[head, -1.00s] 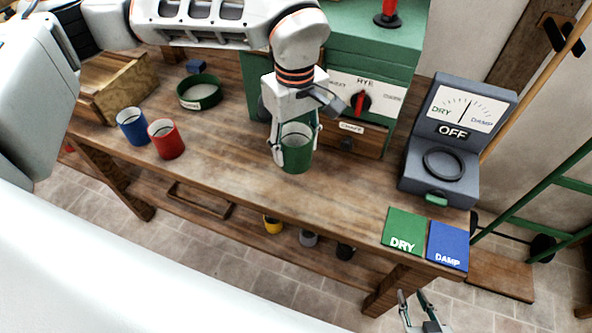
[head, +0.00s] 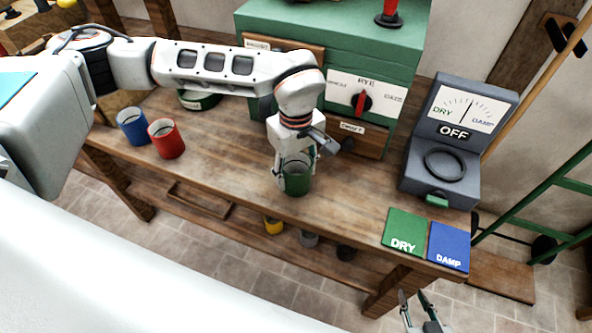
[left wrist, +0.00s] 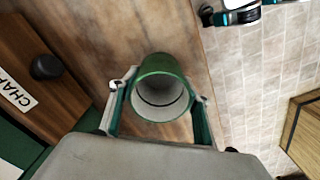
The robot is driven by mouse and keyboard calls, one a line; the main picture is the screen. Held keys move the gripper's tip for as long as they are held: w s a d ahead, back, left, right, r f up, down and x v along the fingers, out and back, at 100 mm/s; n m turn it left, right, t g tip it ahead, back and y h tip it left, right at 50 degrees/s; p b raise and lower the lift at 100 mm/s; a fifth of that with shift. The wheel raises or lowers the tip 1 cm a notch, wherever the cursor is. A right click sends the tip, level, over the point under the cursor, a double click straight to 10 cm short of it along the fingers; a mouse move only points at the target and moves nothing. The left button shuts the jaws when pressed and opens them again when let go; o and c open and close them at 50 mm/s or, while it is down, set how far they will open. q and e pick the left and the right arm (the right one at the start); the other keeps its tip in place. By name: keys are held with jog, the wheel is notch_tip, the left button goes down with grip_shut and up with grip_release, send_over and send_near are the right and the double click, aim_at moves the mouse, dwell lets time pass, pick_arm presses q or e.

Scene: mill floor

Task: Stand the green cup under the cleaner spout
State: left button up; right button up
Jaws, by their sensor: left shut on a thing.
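The green cup (head: 298,184) is upright near the bench's front edge, in front of the green cleaner (head: 330,48). My left gripper (head: 296,170) is shut on it, one finger on each side. In the left wrist view the cup (left wrist: 163,72) is open toward the camera and its inside looks empty. I cannot tell whether its base touches the bench. A dark part (head: 262,108) low on the cleaner's front, left of my wrist, may be the spout; my arm partly hides it. My right gripper (head: 415,299) is open and empty at the bottom, off the bench.
A blue cup (head: 132,126) and a red cup (head: 166,139) stand on the left. The chaff drawer (head: 360,137) is at the cleaner's base, right of my wrist. A grey meter (head: 440,165) reading OFF and green (head: 405,232) and blue (head: 449,246) pads are on the right.

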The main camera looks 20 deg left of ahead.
pick_arm(q)
jog(key=shift+f, duration=0.1)
jog(key=o, duration=1.2)
jog(key=shift+o, duration=0.2)
